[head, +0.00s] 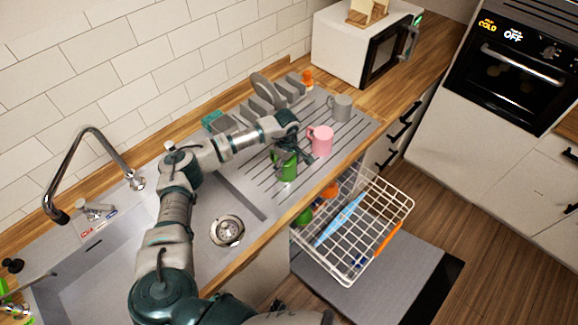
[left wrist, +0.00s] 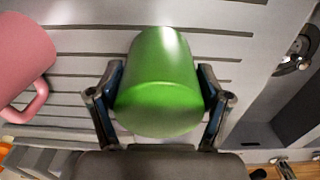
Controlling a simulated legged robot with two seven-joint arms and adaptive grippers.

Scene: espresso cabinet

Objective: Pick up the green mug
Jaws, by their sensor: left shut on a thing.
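The green mug (head: 285,167) is on or just above the ridged metal drainboard, to the left of the pink mug; I cannot tell whether it touches the board. My left gripper (head: 288,150) reaches over it from the left. In the left wrist view the green mug (left wrist: 162,85) lies between the two fingers (left wrist: 160,105), which are closed on its sides. Its handle is not visible in that view. My right gripper is not in view.
The pink mug (head: 320,141) stands close on the right, with a grey mug (head: 340,107) behind it. A dish rack with plates (head: 262,92) is at the back. The sink drain (head: 227,230) is at the front left. An open white dishwasher basket (head: 358,262) sits below the counter edge.

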